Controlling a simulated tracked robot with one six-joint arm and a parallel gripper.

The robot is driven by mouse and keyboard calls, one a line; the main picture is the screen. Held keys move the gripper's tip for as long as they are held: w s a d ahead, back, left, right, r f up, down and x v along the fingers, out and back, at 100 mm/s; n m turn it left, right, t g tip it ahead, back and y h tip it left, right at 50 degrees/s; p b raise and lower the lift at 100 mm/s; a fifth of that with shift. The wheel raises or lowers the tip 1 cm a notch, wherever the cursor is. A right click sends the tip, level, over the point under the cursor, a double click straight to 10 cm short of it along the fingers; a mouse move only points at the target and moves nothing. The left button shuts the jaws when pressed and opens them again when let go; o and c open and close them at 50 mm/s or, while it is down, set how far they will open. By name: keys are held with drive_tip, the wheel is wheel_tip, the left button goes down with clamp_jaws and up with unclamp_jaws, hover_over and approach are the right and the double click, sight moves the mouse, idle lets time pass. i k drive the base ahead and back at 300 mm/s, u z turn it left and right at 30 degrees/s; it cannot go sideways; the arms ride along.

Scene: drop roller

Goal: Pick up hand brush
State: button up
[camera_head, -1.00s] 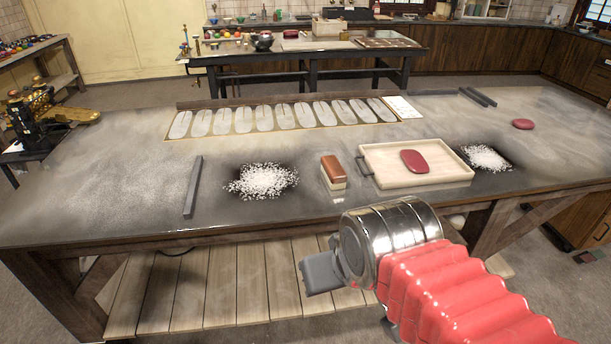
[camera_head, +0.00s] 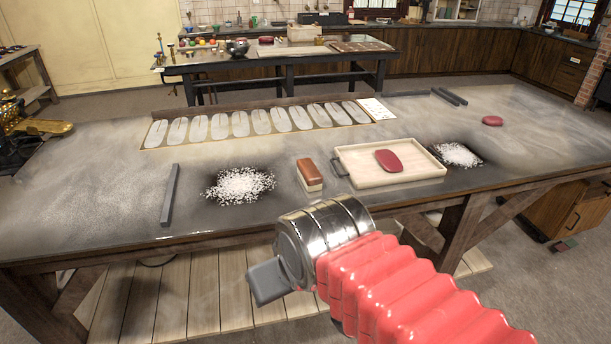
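The hand brush (camera_head: 310,174) lies on the dusty worktable near its front edge. It has a brown wooden top and a pale lower part. It sits between a pile of white flakes and a wooden tray. My gripper (camera_head: 268,283) is in front of the table, nearer to me and below the brush in the picture, apart from it. Only a grey finger part shows at the end of my metal wrist, so its opening cannot be judged.
A wooden tray (camera_head: 408,178) holds a red oval piece (camera_head: 388,160). White flake piles (camera_head: 240,186) lie left and right of the brush and tray. A grey bar (camera_head: 169,195) lies at left. A long board (camera_head: 255,126) with pale oval shapes lies behind. A back table (camera_head: 290,62) stands beyond.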

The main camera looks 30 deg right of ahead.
sight(311, 176)
drive_tip(key=z, duration=0.05)
drive_tip(key=i, duration=1)
drive_tip(key=u, duration=0.05)
